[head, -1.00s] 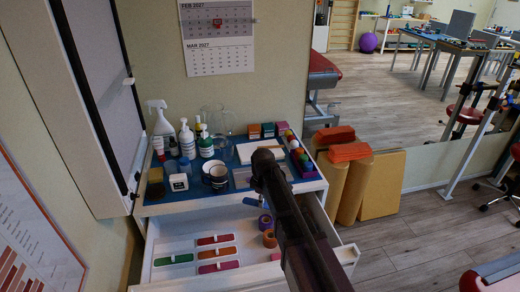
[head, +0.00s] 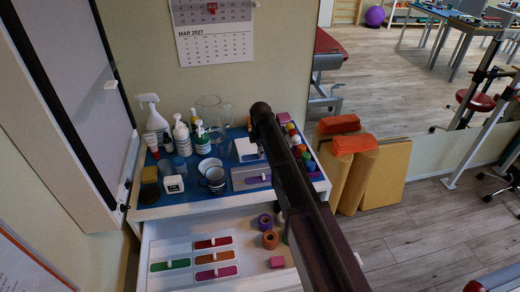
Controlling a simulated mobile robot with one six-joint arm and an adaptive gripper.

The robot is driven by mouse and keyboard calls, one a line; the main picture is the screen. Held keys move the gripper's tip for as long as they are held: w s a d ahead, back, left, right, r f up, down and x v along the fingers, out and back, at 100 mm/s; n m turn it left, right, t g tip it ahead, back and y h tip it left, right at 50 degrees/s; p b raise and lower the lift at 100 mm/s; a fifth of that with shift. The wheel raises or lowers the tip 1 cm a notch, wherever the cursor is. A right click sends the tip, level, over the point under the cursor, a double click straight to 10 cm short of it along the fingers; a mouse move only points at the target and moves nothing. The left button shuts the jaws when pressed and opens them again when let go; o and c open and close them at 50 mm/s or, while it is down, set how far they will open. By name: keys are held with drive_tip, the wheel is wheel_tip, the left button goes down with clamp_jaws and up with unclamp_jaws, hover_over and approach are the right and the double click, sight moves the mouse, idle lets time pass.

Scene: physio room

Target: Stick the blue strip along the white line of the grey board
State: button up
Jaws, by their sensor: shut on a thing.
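A grey board (head: 240,184) lies on the cabinet top, partly covered by my arm. A short blue-violet strip (head: 258,180) shows over its front part, right beside my arm; I cannot tell whether it touches the board. I cannot make out the white line. My dark arm reaches from the lower right up over the drawer and the cabinet top. It hides my gripper and what the fingers hold.
The open drawer (head: 182,228) holds green (head: 170,265), red (head: 213,243), orange (head: 215,257) and magenta (head: 216,272) strips, plus tape rolls (head: 270,240). Bottles (head: 181,136), a clear jug (head: 212,113) and cups (head: 213,180) crowd the cabinet top left of the board.

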sight(260, 169)
drive_tip(key=shift+f, duration=0.15)
drive_tip(key=shift+f+b, duration=2.9)
drive_tip(key=shift+b, duration=0.1)
drive_tip(key=shift+f, duration=0.1)
drive_tip(key=shift+f+b, duration=0.3)
drive_tip(key=shift+b, duration=0.15)
idle(0.7)
drive_tip(key=o, duration=0.8)
drive_tip(key=o, duration=0.4)
